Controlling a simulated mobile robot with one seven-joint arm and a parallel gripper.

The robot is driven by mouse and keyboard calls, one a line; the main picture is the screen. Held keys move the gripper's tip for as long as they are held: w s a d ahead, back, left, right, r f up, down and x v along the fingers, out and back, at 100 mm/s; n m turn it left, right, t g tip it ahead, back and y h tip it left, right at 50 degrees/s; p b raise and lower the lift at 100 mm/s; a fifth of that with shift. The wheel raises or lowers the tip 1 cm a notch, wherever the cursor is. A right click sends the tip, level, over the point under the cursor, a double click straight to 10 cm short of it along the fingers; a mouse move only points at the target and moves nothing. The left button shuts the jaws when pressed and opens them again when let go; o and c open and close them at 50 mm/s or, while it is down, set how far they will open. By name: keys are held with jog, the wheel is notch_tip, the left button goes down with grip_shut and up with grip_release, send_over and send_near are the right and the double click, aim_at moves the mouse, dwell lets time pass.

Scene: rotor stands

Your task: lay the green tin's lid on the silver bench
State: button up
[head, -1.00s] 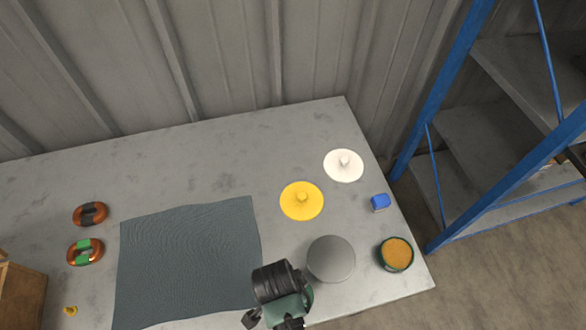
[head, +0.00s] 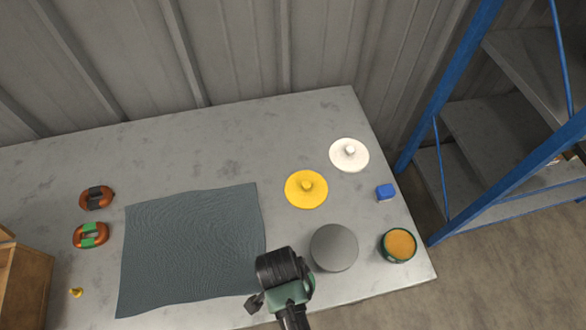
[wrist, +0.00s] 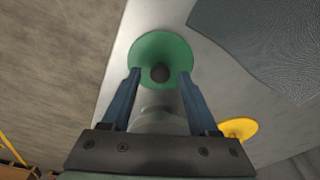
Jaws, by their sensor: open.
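The green lid (wrist: 160,50), a round disc with a dark knob, shows in the wrist view. It appears to lie on the silver bench (wrist: 119,62) near the front edge. My gripper (wrist: 160,74) is open above it, one finger on each side of the knob with gaps between. In the head view my gripper end (head: 284,270) hides the lid. The green tin (head: 399,246) stands lidless near the bench's right front corner, with orange contents showing.
A grey round object (head: 334,248) is between my gripper and the tin. A yellow lid (head: 306,190), a white lid (head: 349,155) and a blue block (head: 386,193) lie behind. A dark cloth (head: 190,250) covers the bench's middle. Blue shelving (head: 437,170) stands right.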

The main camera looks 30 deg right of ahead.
notch_tip(320, 180, up, 12)
jog(key=a+p, duration=0.1)
jog(key=a, duration=0.1)
jog(key=w+r+n+t, duration=0.5)
jog(key=w+r+t, duration=0.4)
jog(key=w+r, duration=0.75)
jog(key=w+a+r+n+t, duration=0.1)
jog(key=w+r+n+t, duration=0.15)
jog(key=r, duration=0.55)
jog(key=w+a+r+n+t, duration=0.1)
jog(key=w+a+r+t, duration=0.2)
jog(key=r, duration=0.5)
jog(key=s+a+r+n+t, duration=0.1)
jog(key=s+r+n+t, duration=0.1)
jog(key=r, duration=0.9)
jog(key=s+a+r+n+t+y, duration=0.1)
jog(key=s+r+n+t, duration=0.2)
jog(key=r, duration=0.8)
jog(key=s+a+r+n+t, duration=0.1)
jog(key=s+r+n+t, duration=0.2)
jog(key=s+r+t, duration=0.3)
notch_tip(320, 180, up, 5)
jog(key=shift+a+f+t+y, duration=0.15)
jog(key=shift+t+y, duration=0.25)
jog(key=shift+t, duration=0.45)
